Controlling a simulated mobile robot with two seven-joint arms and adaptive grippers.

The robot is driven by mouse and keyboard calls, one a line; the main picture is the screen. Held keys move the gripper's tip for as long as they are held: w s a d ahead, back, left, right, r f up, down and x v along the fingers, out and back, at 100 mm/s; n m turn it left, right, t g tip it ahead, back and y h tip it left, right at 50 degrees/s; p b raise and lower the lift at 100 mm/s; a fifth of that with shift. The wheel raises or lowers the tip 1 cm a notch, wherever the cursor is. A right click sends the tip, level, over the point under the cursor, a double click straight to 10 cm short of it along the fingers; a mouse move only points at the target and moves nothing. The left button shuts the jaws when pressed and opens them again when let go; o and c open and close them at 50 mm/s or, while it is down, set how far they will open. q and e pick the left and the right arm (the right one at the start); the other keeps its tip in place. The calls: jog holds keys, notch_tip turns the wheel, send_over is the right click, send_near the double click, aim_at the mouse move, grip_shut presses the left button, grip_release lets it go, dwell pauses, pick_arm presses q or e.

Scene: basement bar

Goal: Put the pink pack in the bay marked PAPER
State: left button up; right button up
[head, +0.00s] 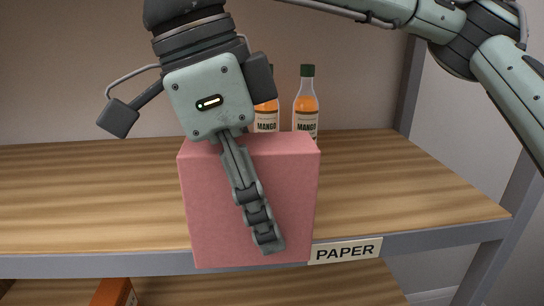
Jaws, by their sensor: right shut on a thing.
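The pink pack (205,210) is a plain box near the middle of the head view. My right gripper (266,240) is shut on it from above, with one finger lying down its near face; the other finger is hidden. The pack is upright and covers part of the shelf's front edge, its lower edge reaching just below the edge strip. I cannot tell whether it touches the shelf. The PAPER label (346,250) is on the front edge, just right of the pack's lower corner. My left gripper is not in view.
Two orange MANGO bottles (306,104) show behind the pack, partly hidden. The wooden shelf board (410,190) is bare on both sides of the pack. A grey upright (411,85) stands at the right. An orange object (112,292) is on the lower level.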

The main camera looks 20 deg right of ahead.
jog(key=w+d, duration=0.1)
jog(key=w, duration=0.2)
jog(key=w+d+p, duration=0.1)
jog(key=w, duration=0.2)
jog(key=w+d, duration=0.1)
jog(key=w, duration=0.2)
jog(key=shift+w, duration=0.35)
jog(key=w, duration=0.1)
jog(key=w+d+p, duration=0.1)
jog(key=w, duration=0.1)
jog(key=shift+w, duration=0.3)
jog(key=shift+f, duration=0.5)
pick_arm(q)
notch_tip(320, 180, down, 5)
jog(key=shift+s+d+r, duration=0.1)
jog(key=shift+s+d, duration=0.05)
pick_arm(e)
jog(key=shift+f, duration=0.2)
jog(key=shift+f, duration=0.1)
jog(key=o, duration=0.9)
jog(key=shift+f, duration=0.1)
jog(key=o, duration=0.5)
jog(key=shift+c, duration=0.2)
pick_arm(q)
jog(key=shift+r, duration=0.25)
